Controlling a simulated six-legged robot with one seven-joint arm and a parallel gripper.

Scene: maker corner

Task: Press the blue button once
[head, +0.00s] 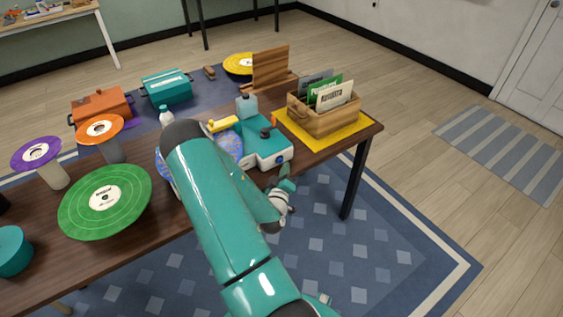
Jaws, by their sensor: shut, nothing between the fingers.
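A teal and white machine (262,143) stands on the wooden table near its front edge, right of the middle. A small round blue button (280,159) shows on its white front face. My teal arm reaches up from the bottom of the head view and covers part of the table left of the machine. My gripper (287,175) is shut and empty, just in front of and below the button. It looks close to the machine's front; I cannot tell if it touches.
A wooden crate of sleeves (325,116) sits on a yellow mat (353,131) right of the machine. A green record (105,201), an orange box (101,106) and a teal box (167,88) are to the left. The rug in front of the table is clear.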

